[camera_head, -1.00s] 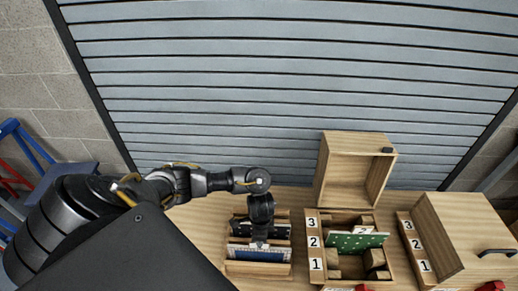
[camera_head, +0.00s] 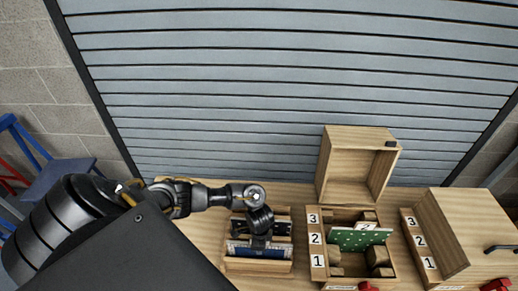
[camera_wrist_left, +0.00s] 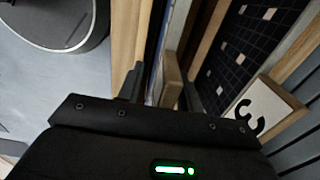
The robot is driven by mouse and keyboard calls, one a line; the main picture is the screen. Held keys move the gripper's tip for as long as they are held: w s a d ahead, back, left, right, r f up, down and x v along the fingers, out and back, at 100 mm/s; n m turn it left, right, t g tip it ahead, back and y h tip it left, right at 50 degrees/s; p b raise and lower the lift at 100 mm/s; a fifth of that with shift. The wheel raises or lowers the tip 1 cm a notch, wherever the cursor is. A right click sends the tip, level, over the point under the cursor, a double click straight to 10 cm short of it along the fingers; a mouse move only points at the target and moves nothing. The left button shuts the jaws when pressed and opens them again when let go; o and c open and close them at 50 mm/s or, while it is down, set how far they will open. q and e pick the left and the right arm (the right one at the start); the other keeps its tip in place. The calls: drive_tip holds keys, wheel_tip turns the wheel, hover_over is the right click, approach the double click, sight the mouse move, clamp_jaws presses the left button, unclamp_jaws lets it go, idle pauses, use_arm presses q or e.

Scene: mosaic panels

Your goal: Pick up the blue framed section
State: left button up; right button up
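The blue framed section (camera_head: 260,253) stands in the front slot of the left wooden rack (camera_head: 258,268) in the head view. It is a blue panel with a pale edge. My left gripper (camera_head: 260,239) points down at its top edge. In the left wrist view, the fingers of my left gripper (camera_wrist_left: 160,90) stand apart, with the thin blue-and-white edge of the section (camera_wrist_left: 155,75) and a wooden piece between them. I see no clear grip, and the lower part of the section is hidden. My right gripper is not in view.
A dark panel with pale squares (camera_wrist_left: 240,50) stands close behind, beside a number 3 label (camera_wrist_left: 262,110). The middle rack holds a green dotted panel (camera_head: 360,237). An open wooden box (camera_head: 357,165) stands behind it. A wooden case (camera_head: 470,235) is at right.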

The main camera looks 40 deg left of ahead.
use_arm(q)
clamp_jaws()
idle(1.4)
